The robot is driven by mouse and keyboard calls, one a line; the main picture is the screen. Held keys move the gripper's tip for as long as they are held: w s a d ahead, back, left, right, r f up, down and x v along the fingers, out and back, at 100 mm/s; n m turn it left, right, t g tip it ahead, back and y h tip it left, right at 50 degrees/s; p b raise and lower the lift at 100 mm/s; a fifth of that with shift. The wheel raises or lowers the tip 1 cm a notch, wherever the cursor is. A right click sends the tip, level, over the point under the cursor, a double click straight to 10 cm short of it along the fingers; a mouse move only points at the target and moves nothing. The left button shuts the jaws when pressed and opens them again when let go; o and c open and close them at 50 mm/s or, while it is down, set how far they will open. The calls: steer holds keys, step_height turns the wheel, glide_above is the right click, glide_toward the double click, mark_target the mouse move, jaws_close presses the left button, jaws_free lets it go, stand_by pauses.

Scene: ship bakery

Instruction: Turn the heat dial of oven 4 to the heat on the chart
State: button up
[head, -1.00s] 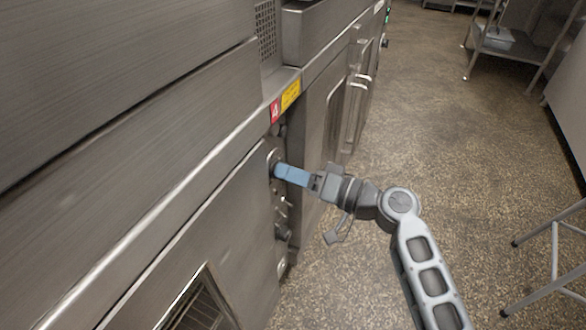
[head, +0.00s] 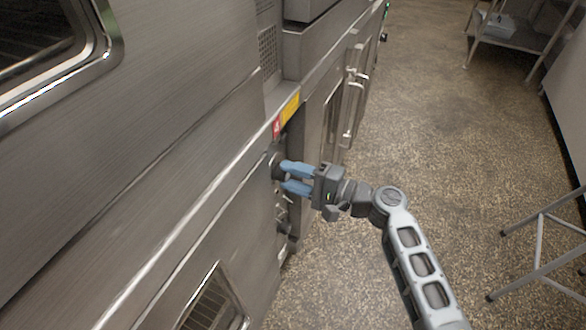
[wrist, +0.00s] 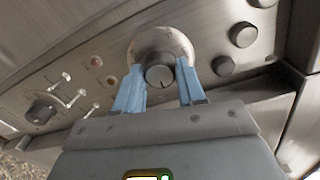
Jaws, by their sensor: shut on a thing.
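The heat dial (wrist: 159,76) is a dark round knob on a pale round plate in the wrist view, with a small mark on its face. My gripper (head: 283,175) has its two blue fingers on either side of the dial and is shut on it; the fingers also show in the wrist view (wrist: 160,68). In the head view the dial is mostly hidden behind the fingertips. A red number label (head: 277,127), seen at a slant, is above the dial on the oven's front edge. No chart is in view.
A yellow label (head: 290,108) is beside the red one. Other dark knobs (wrist: 243,35) and several small switches (wrist: 78,97) are on the same panel. Oven door handles (head: 349,105) stick out farther along. The speckled floor to the right is open up to a metal stand (head: 545,240).

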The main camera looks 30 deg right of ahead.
steer(key=m+p, duration=0.3)
steer(key=m, duration=0.1)
steer(key=shift+r, duration=0.15)
steer(key=shift+f+m+p, duration=0.2)
steer(key=shift+m+p, duration=0.55)
steer(key=shift+m, duration=0.65)
steer(key=o, duration=1.1)
steer(key=shift+c, duration=0.2)
steer(key=v, duration=0.7)
steer(key=shift+s+d, duration=0.3)
steer(key=shift+d, duration=0.05)
